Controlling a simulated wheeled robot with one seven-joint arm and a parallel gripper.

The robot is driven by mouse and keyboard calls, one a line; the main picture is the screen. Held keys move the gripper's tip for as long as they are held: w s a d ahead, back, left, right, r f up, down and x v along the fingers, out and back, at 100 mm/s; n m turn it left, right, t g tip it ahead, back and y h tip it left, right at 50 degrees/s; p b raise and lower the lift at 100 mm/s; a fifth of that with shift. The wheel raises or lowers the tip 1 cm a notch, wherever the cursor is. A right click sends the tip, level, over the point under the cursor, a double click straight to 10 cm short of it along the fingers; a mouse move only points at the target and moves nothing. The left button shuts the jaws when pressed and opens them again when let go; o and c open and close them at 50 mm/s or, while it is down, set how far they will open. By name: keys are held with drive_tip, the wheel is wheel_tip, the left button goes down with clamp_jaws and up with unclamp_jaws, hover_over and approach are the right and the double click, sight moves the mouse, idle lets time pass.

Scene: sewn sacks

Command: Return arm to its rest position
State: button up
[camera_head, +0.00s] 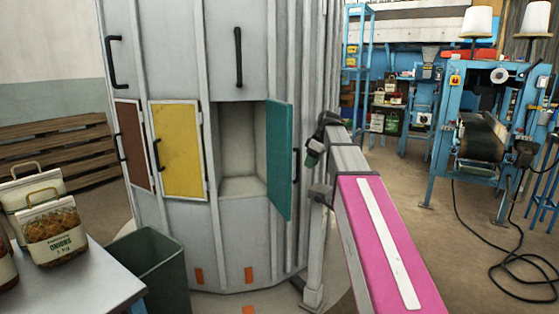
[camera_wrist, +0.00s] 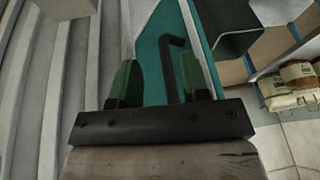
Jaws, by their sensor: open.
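My gripper (camera_head: 313,154) is small and dark in the head view, just right of an open teal door (camera_head: 280,160), and my arm runs back from it to the bottom right. In the wrist view my gripper (camera_wrist: 158,80) shows two dark green fingers spread apart, with nothing held. The teal door (camera_wrist: 150,55) lies beyond them there. Its black bar handle (camera_wrist: 174,68) appears between the fingers in the picture; whether it touches them I cannot tell. The open compartment (camera_head: 243,145) behind the door looks empty.
The grey cabinet also has a shut yellow door (camera_head: 178,150) and a brown door (camera_head: 133,145). A dark green bin (camera_head: 150,265) stands by a table (camera_head: 95,285) with an onion sack (camera_head: 52,232). Blue machinery (camera_head: 490,130) stands at right; a black cable (camera_head: 505,265) lies on the floor.

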drive_tip(key=s+d+f+m+h, duration=0.1)
drive_tip(key=s+f+m, duration=0.3)
drive_tip(key=s+f, duration=0.3)
drive_tip(key=s+d+f+m+h, duration=0.1)
drive_tip(key=s+f+m, duration=0.3)
drive_tip(key=f, duration=1.4)
drive_tip(key=s+d+f+m+h, duration=0.1)
drive_tip(key=s+f+m, duration=0.3)
drive_tip(key=s+f, duration=0.8)
drive_tip(key=shift+s+d+f+g+h, duration=0.25)
drive_tip(key=shift+d+g+h, duration=0.15)
drive_tip(key=shift+d, duration=0.2)
